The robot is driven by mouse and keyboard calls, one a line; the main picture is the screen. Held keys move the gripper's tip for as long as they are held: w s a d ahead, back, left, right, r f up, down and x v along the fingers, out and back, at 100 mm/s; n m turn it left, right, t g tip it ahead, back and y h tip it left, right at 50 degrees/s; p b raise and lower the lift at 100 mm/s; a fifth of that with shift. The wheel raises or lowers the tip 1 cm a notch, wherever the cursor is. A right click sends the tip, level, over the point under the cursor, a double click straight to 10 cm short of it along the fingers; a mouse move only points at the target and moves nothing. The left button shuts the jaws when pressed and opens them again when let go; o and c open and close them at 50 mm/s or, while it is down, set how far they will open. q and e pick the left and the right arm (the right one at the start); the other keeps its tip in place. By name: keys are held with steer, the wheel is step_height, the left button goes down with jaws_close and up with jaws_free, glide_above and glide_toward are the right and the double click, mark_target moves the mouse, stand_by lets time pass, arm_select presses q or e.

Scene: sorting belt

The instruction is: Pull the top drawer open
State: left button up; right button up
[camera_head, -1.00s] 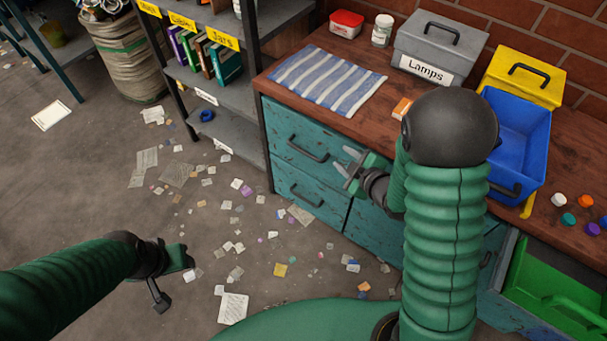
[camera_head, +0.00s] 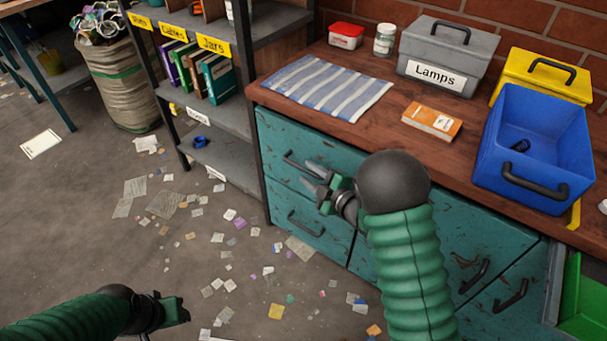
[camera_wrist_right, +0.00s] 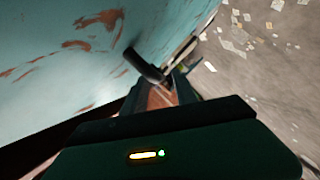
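The teal top drawer (camera_head: 272,135) is at the left end of the workbench, its front flush with the cabinet. Its dark bar handle (camera_head: 294,161) shows partly beside my right gripper (camera_head: 314,180). The gripper's fingers are spread apart at the handle's right end; I cannot tell whether the handle is between them. In the right wrist view the handle (camera_wrist_right: 144,66) stands out from the worn teal front, close by the fingers.
A lower drawer with a handle (camera_head: 305,223) is beneath. The wooden benchtop (camera_head: 390,130) holds a striped cloth (camera_head: 328,87), an orange box (camera_head: 432,121), a grey Lamps box (camera_head: 447,55) and a blue bin (camera_head: 535,150). Shelves stand left. Paper scraps litter the floor.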

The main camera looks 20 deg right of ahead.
mark_target(303, 168)
steer(key=x, duration=0.3)
steer(key=shift+w+a+b, duration=0.15)
steer(key=shift+w+b, duration=0.1)
steer(key=shift+b, duration=0.1)
steer(key=c, duration=0.7)
jaws_close()
steer(key=shift+f, duration=0.1)
stand_by(0.3)
